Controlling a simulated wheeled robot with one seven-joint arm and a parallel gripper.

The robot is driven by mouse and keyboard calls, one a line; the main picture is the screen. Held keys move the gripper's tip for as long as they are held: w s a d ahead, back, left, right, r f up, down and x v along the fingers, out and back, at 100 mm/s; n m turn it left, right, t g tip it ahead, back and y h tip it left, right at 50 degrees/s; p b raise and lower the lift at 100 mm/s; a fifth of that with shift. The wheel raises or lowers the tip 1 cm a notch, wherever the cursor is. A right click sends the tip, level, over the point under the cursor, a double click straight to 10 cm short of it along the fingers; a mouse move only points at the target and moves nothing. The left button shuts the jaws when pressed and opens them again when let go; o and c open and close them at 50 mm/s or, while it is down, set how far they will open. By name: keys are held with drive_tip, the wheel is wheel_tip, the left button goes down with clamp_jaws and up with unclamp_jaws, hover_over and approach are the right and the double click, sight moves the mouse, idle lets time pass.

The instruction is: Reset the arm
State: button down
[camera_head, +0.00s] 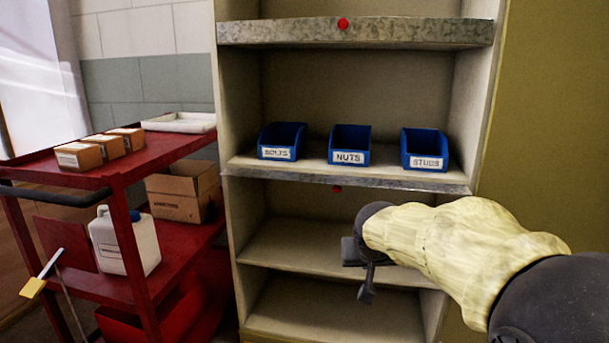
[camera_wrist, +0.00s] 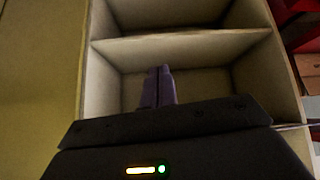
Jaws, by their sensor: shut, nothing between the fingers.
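My gripper (camera_head: 366,291) is in front of the lower part of the shelf unit (camera_head: 330,255), below the shelf with the blue bins. In the wrist view its two fingers (camera_wrist: 158,86) are together with nothing between them, against the shelf compartments. My arm, in a pale cloth-like cover, reaches in from the right in the head view and hides part of the lower right shelves. I cannot tell from these views how far the fingers are from the shelf edges.
Blue bins labelled bolts (camera_head: 282,141), nuts (camera_head: 349,145) and studs (camera_head: 424,149) stand on the middle shelf. A red cart (camera_head: 125,172) at the left carries small boxes (camera_head: 79,155), a white jug (camera_head: 125,243) and an open carton (camera_head: 183,191). The lower shelves look empty.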

drive_tip(key=s+d+g+y+p, duration=0.15)
drive_tip(key=s+g+p, duration=0.35)
drive_tip(key=s+p, duration=1.3)
drive_tip(key=w+r+p+v, duration=0.1)
drive_tip(key=w+p+v, duration=0.2)
drive_tip(key=p+v, duration=1.4)
drive_tip(key=w+a+p+v, duration=0.1)
drive_tip(key=w+p+v, duration=0.3)
drive_tip(key=p+v, duration=1.4)
wheel_tip(320, 180, up, 2)
drive_tip(key=shift+d+r+n, duration=0.1)
drive_tip(key=shift+d+n, duration=0.15)
drive_tip(key=shift+n, duration=0.05)
drive_tip(key=shift+s, duration=0.1)
